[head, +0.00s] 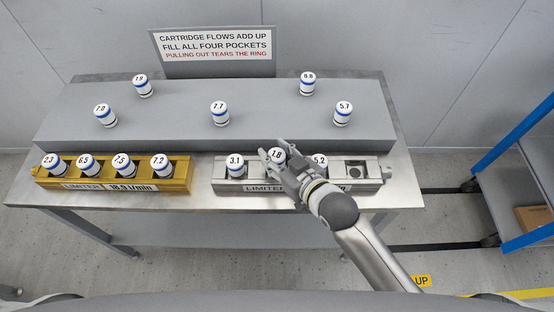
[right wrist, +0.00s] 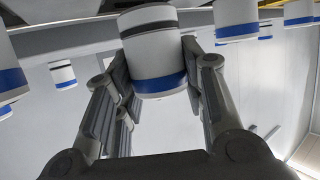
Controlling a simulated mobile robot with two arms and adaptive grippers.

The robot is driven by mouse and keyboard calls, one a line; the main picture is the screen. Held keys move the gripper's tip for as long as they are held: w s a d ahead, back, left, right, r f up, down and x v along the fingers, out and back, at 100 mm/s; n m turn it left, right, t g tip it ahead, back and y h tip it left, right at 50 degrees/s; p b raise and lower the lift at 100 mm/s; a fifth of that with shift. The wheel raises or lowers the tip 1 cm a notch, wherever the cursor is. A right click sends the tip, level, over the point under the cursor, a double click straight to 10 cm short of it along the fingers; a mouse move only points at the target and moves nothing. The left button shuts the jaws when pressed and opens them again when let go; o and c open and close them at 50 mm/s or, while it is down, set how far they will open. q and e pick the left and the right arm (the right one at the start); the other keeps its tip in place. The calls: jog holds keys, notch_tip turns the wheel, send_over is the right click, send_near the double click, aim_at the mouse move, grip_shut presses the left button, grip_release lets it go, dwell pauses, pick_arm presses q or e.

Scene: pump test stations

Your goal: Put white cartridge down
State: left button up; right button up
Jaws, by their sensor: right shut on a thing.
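My right gripper (head: 277,162) is shut on a white cartridge marked 1.8 (head: 277,154), over the second pocket from the left of the silver limiter block (head: 222,185). The held cartridge (right wrist: 154,50) is upright between the fingers in the right wrist view. Its top looks slightly higher than its neighbours; whether its base is in the pocket is hidden. Cartridge 3.1 (head: 236,166) stands in the pocket to its left and cartridge 5.2 (head: 319,164) to its right. The rightmost pocket (head: 355,172) is empty. My left gripper is not in view.
A gold limiter block (head: 120,184) at left holds several cartridges. More cartridges, such as 7.7 (head: 219,114) and 5.7 (head: 343,113), stand on the raised grey shelf (head: 270,125). A sign (head: 215,48) stands behind. A blue-framed rack (head: 510,135) is at right.

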notch_tip(320, 180, down, 2)
jog(key=shift+s+f, duration=0.1)
jog(key=shift+f, duration=0.05)
jog(key=shift+s+d+f, duration=0.15)
jog(key=shift+s+f, duration=0.1)
jog(key=shift+f, duration=0.55)
jog(key=shift+c, duration=0.4)
jog(key=o, duration=1.2)
jog(key=shift+f, duration=0.2)
jog(key=shift+r, duration=0.3)
jog(key=v, duration=0.6)
jog(key=r+v, duration=0.1)
jog(key=v, duration=0.5)
jog(key=shift+w+r+b, duration=0.2)
jog(key=shift+w+b, duration=0.05)
jog(key=shift+b, duration=0.15)
